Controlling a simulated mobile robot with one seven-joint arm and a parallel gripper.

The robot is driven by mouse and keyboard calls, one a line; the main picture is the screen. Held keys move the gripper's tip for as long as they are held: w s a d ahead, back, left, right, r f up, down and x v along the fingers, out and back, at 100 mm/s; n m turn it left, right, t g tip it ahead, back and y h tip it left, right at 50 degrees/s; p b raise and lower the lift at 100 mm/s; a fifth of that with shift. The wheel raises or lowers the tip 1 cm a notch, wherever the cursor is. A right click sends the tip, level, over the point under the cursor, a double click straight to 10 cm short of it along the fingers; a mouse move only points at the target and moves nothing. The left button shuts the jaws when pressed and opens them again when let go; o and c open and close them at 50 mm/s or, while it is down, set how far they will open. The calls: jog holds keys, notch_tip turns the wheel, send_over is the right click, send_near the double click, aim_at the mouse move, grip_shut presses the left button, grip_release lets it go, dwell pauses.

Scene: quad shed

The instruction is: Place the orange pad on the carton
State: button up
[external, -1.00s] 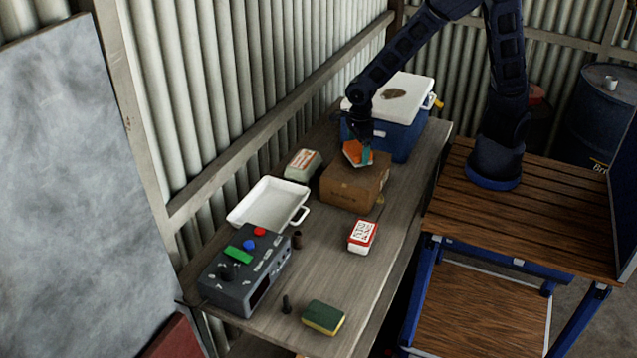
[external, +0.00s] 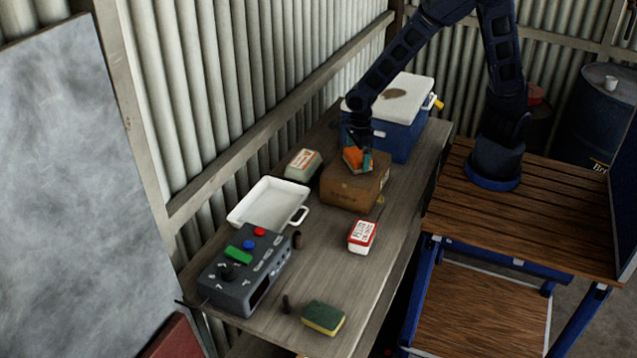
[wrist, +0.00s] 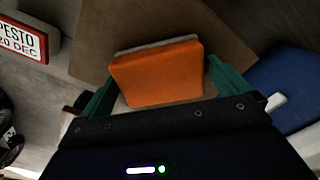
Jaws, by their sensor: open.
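The orange pad (external: 352,157), orange on one face with a pale layer under it, rests on top of the brown carton (external: 352,192). In the wrist view the pad (wrist: 158,75) lies between the green fingers of my gripper (wrist: 160,80), with a small gap on its right side. The carton top (wrist: 105,35) shows around and beyond it. My gripper (external: 358,160) is open, low over the carton with its fingers on either side of the pad.
A blue cooler with a white lid (external: 400,135) stands right behind the carton. A white and orange box (external: 303,165), white tray (external: 262,223), red and white tub (external: 362,236), grey control box (external: 240,285) and green-yellow sponge (external: 323,317) share the bench.

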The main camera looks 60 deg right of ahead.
aim_at(361, 152)
notch_tip(361, 152, up, 12)
dwell(0.6)
jog(key=s+d+r+n+t, duration=0.2)
jog(key=s+d+r+n, duration=0.6)
jog(key=d+n, duration=0.3)
jog(key=s+d+r+n+t, duration=0.2)
jog(key=s+d+r+n, duration=0.7)
jog(key=n, duration=0.7)
jog(key=shift+s+d+t, duration=0.3)
jog(key=shift+s+d, duration=0.7)
jog(key=shift+s, duration=0.05)
